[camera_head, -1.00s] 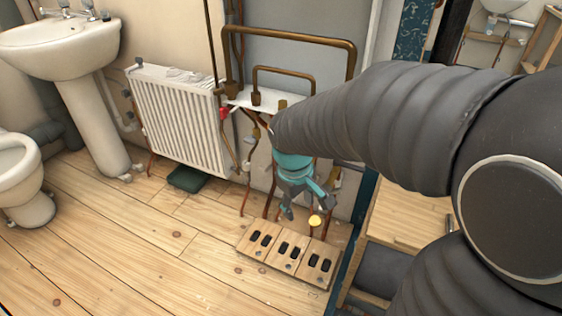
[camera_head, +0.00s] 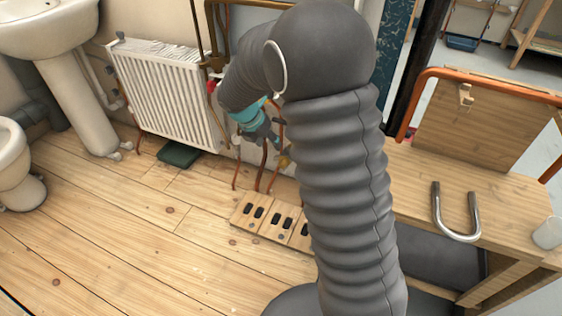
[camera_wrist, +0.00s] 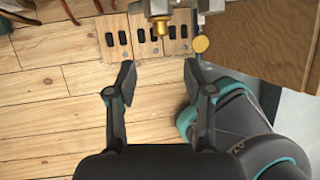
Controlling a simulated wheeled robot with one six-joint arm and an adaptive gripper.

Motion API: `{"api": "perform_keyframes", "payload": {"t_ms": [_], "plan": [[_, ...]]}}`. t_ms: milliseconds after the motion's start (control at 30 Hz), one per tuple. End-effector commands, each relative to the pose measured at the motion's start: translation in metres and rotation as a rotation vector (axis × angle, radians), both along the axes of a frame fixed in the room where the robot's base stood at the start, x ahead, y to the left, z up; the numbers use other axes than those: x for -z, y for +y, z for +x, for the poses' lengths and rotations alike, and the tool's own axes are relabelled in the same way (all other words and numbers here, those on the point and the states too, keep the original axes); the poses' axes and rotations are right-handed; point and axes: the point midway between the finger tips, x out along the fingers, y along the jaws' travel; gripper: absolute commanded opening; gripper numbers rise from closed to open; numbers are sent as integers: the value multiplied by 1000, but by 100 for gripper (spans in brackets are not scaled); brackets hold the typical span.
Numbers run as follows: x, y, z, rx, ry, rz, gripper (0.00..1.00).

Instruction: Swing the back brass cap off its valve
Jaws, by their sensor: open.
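In the wrist view a round brass cap (camera_wrist: 201,44) shows as a yellow disc below a silver valve body (camera_wrist: 210,5) at the top right. A smaller brass piece (camera_wrist: 160,28) hangs under a second silver fitting (camera_wrist: 155,7) to its left. I cannot tell which is the back cap. My gripper (camera_wrist: 158,76) is open and empty, its two fingers spread below these fittings in the picture and apart from them. In the head view my teal and dark gripper (camera_head: 264,134) is near the copper pipes, partly hidden, and my arm covers most of the valve area.
A wooden board with black slots (camera_head: 262,231) lies on the floor below the pipes. A white radiator (camera_head: 165,95) and a basin (camera_head: 60,25) stand to the left. A workbench (camera_head: 410,165) with a metal U-shaped piece (camera_head: 447,234) is at right.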

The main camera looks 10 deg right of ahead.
Motion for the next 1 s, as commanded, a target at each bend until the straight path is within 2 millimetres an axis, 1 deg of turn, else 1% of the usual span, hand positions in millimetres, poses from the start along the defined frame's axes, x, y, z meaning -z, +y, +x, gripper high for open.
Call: {"api": "perform_keyframes", "payload": {"t_ms": [133, 233, 367, 700, 900, 1000], "plan": [[4, -1, 1, -31, 13, -8, 52], [13, -5, 3, -30, 13, -8, 52], [33, -12, 6, -29, 15, -7, 52], [91, -35, 20, -27, 14, -6, 52], [115, -44, 26, -28, 14, -7, 52], [122, -46, 28, -27, 12, -5, 52]]}}
